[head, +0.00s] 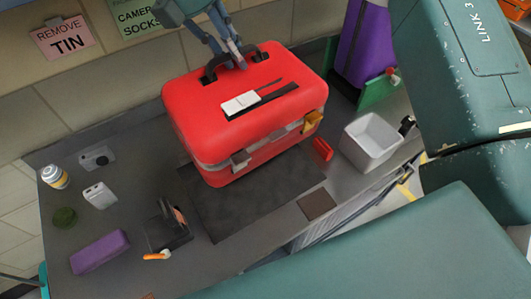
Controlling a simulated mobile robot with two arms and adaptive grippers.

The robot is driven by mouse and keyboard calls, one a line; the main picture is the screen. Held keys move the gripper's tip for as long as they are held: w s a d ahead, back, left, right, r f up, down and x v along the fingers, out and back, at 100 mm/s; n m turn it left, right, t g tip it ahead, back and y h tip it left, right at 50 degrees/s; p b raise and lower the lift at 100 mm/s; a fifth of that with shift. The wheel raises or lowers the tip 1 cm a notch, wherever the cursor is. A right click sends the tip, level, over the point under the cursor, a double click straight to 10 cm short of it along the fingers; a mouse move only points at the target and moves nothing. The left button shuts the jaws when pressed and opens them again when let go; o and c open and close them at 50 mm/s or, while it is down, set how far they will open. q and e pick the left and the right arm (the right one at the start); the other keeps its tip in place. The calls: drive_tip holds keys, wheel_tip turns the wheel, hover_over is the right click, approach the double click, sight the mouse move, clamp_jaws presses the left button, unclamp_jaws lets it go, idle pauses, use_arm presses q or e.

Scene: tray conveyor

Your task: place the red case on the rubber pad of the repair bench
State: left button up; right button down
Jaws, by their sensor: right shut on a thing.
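The red case (215,92), with a white tag on its lid, is upright over the back part of the dark rubber pad (245,210). My right gripper (234,64) is at the top of the case, shut on its dark handle (213,70). The case hides the back of the pad. I cannot tell whether its underside touches the pad or is a little above it. The front of the pad is bare. My left gripper is not in view.
On the grey repair bench (130,195), a black holder (168,232) stands left of the pad, near a purple box (99,252). A small red object (322,149) and a white bin (358,155) are right of the case. Signs hang on the wall behind.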

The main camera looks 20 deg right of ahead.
drive_tip(key=shift+d+r, duration=0.1)
drive_tip(key=shift+r, duration=0.05)
drive_tip(key=b, duration=0.4)
drive_tip(key=shift+s+a+m+g, duration=0.3)
drive_tip(key=shift+w+b, duration=0.1)
drive_tip(key=shift+b, duration=0.3)
drive_tip(key=shift+d+f, duration=0.2)
wheel_tip(320, 180, down, 8)
drive_tip(key=shift+f, duration=0.25)
wheel_tip(320, 180, down, 6)
drive_tip(key=shift+r+p, duration=0.2)
drive_tip(key=shift+p, duration=0.55)
drive_tip(key=shift+f, duration=0.45)
wheel_tip(320, 180, down, 3)
drive_tip(key=shift+a+f+p, duration=0.1)
drive_tip(key=shift+f+p, duration=0.1)
drive_tip(key=shift+p, duration=0.4)
drive_tip(key=shift+f, duration=0.5)
drive_tip(key=c, duration=1.6)
unclamp_jaws()
drive_tip(key=shift+f, duration=0.3)
drive_tip(key=shift+c, duration=0.2)
drive_tip(key=shift+s+r, duration=0.1)
drive_tip(key=shift+s, duration=0.1)
